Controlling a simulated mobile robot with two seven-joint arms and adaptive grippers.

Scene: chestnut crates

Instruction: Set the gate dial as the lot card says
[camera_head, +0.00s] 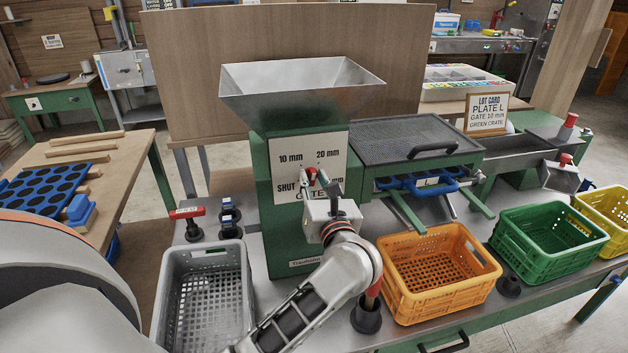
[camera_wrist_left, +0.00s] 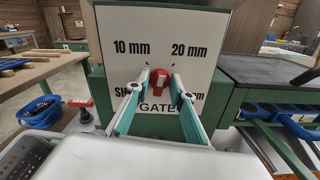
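The gate dial is a red knob (camera_head: 311,174) on the white label plate of the green hopper machine; it shows closer in the left wrist view (camera_wrist_left: 158,83). The label reads 10 mm upper left, 20 mm upper right and SHUT lower left; the lower right mark is partly hidden. I cannot read the dial's setting. My left gripper (camera_wrist_left: 160,76) has its two fingertips on either side of the knob; whether they press on it is unclear. The lot card (camera_head: 488,113) reads PLATE L, GATE 10 mm, GREEN CRATE. My right gripper is out of view.
A steel hopper (camera_head: 300,84) tops the machine. A grey crate (camera_head: 163,290), an orange crate (camera_head: 484,284), a green crate (camera_head: 541,276) and a yellow crate (camera_head: 619,238) stand along the bench. A red-handled lever (camera_head: 187,213) is left of the machine.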

